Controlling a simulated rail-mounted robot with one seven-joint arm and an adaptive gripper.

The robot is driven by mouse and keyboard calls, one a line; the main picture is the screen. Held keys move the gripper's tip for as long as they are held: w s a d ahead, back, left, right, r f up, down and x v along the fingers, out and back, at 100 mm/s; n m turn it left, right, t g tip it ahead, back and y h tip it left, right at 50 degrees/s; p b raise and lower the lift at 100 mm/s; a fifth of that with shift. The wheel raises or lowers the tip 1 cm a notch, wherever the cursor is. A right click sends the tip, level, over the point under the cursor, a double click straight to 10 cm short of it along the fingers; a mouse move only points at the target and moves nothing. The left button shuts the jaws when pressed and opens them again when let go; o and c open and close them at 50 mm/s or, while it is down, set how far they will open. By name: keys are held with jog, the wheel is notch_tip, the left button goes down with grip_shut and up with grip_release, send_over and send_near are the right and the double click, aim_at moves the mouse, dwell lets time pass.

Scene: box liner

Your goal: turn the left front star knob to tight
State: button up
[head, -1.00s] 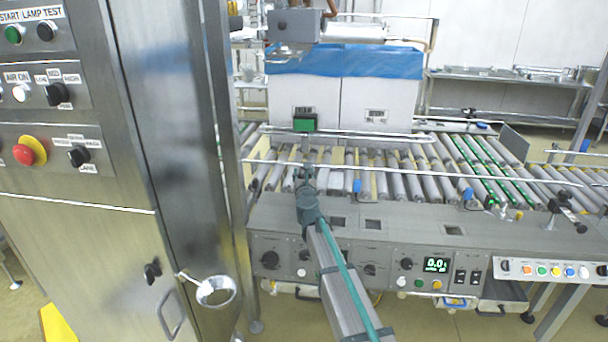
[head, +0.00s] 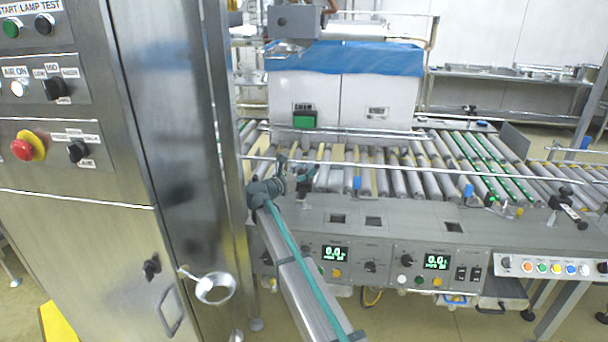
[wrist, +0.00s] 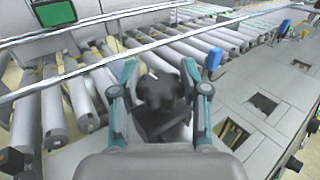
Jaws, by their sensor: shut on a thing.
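The black star knob (wrist: 160,88) shows in the wrist view between the two fingers of my gripper (wrist: 161,76). My gripper is shut on the knob, with one teal-and-grey finger on each side of it. In the head view my gripper (head: 288,184) is at the left front edge of the roller conveyor and largely hides the knob. I cannot read the knob's angle.
The tall steel cabinet (head: 172,150) stands close to the left of my arm. A thin metal rail (head: 400,168) crosses above the rollers (head: 400,184). A white box with blue trim (head: 340,98) stands behind. The front panel (head: 437,262) carries buttons and displays.

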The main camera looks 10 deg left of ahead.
aim_at(299, 173)
jog(key=shift+m+g+h, duration=0.5)
jog(key=shift+h, duration=0.1)
jog(key=o, duration=1.2)
jog(key=shift+c, duration=0.2)
jog(key=shift+s, duration=0.1)
jog(key=v, duration=0.7)
jog(key=shift+s+a, duration=0.1)
jog(key=shift+a, duration=0.1)
